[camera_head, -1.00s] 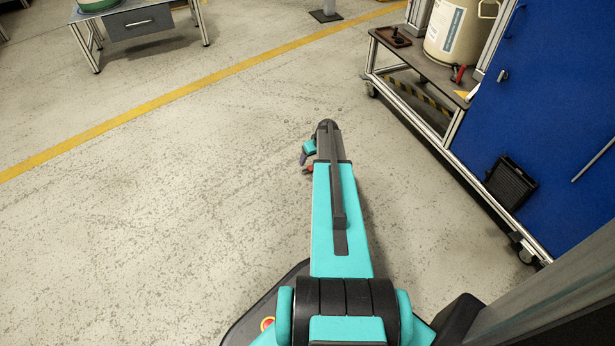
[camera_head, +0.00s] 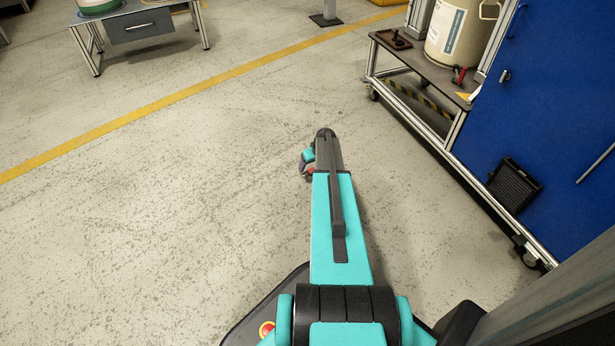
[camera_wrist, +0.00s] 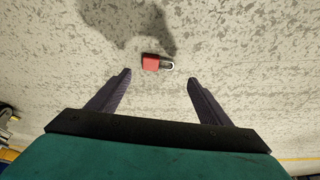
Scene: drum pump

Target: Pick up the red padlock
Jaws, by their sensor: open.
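The red padlock (camera_wrist: 150,62) lies on the speckled floor in the wrist view, its metal shackle pointing right. My gripper (camera_wrist: 160,77) is open and empty, with its two dark fingers spread. The padlock shows just beyond the fingertips, a little left of the middle of the gap, and no finger appears to touch it. In the head view my gripper is mostly hidden by my arm. A small red patch shows beside the arm's left edge there, too small to tell what it is.
A wheeled bench (camera_head: 438,72) with a large drum (camera_head: 452,35) stands at the upper right, beside a blue panel (camera_head: 540,120). A grey table (camera_head: 110,18) stands at the upper left. A yellow line (camera_head: 150,107) crosses the floor. The floor left of my arm is clear.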

